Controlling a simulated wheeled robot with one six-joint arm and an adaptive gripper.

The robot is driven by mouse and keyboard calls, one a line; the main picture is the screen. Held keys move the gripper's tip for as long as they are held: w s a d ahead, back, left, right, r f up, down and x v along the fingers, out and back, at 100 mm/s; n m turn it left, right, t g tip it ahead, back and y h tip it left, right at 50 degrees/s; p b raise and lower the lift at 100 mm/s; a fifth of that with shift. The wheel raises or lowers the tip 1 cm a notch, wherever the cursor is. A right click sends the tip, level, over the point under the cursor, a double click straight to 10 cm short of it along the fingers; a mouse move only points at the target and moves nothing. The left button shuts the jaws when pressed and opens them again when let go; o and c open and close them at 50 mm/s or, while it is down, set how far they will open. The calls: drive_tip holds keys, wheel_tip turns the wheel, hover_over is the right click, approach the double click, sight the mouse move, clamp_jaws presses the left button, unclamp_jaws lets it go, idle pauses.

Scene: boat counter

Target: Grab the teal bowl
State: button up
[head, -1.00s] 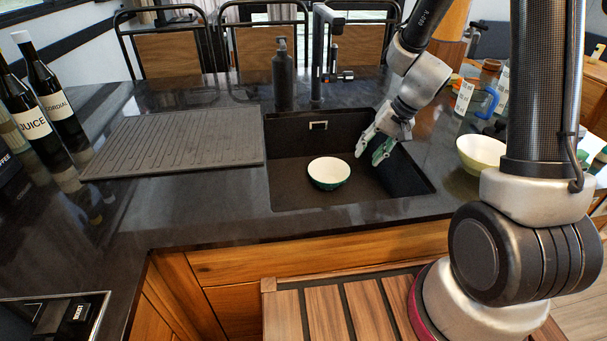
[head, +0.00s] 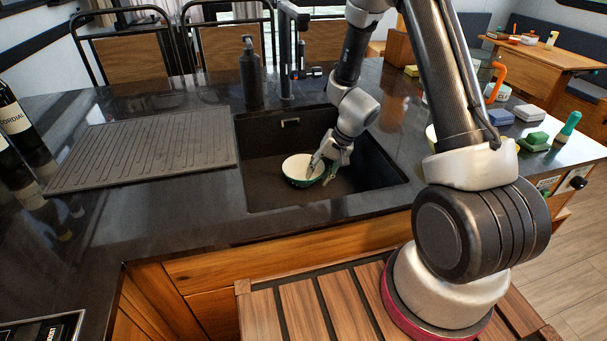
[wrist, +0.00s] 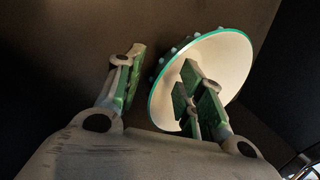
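The teal bowl (head: 296,168), teal-green outside and cream white inside, sits in the dark sink (head: 262,190). My gripper (head: 321,172) is down in the sink at the bowl's right side. In the wrist view the bowl (wrist: 228,62) shows its pale inside and bumpy green outer wall. There, my gripper (wrist: 164,66) straddles the rim with its fingers apart. One finger is over the bowl's inside and the other is outside, with a gap between it and the wall. Whether the inner finger touches the bowl cannot be told.
A tap (head: 287,60) and a dark soap dispenser (head: 251,75) stand behind the sink. A ribbed draining mat (head: 145,148) lies to its left, with bottles (head: 17,122) further left. Sponges and a brush (head: 567,128) are on the right counter. Sink walls surround the gripper closely.

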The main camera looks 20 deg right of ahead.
clamp_jaws()
drive_tip(key=shift+r, duration=0.1)
